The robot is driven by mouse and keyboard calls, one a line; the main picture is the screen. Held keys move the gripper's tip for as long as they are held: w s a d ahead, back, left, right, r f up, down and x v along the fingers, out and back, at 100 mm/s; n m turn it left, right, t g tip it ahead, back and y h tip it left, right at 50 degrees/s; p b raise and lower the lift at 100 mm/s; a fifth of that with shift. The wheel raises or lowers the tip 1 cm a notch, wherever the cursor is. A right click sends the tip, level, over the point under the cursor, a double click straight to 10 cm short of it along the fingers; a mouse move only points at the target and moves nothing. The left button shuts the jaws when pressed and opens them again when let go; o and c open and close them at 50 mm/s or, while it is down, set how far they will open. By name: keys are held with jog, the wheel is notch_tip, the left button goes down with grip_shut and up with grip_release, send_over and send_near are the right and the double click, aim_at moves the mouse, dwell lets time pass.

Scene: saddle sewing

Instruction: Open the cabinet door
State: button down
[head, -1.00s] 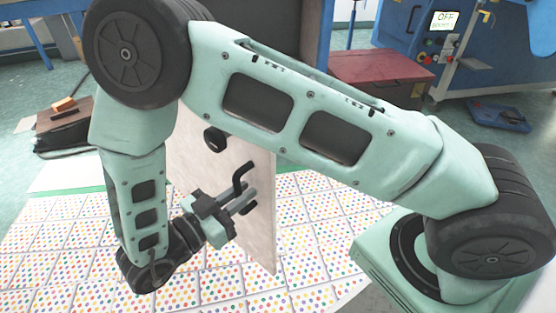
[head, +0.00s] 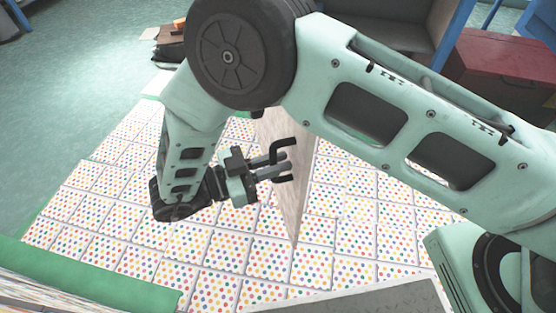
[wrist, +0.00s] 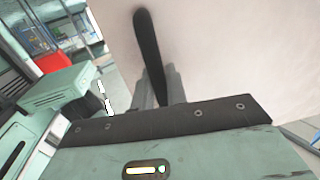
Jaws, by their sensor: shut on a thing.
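The cabinet door (head: 298,205) is a pale panel standing out from behind my arm, seen at a steep angle in the head view. It fills the upper part of the wrist view (wrist: 235,50). Its black bar handle (head: 286,144) sticks out on the side facing my gripper, and also shows in the wrist view (wrist: 147,40). My gripper (head: 274,170) is shut on the handle, its fingers (wrist: 158,88) close around the bar's lower part. A dark grey box (head: 395,35), apparently the cabinet, is partly hidden behind my arm; its front looks open.
The floor has dotted white tiles (head: 235,260), bare around the door's lower edge. A red box (head: 500,65) stands at the upper right. A dark bag (head: 172,45) lies at the upper left. A grey metal plate (head: 360,300) crosses the bottom edge.

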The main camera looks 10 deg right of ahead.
jog(key=c, duration=1.8)
grip_release()
jog(key=shift+o, duration=0.2)
jog(key=p+v, duration=0.3)
jog(key=v, duration=0.9)
grip_shut()
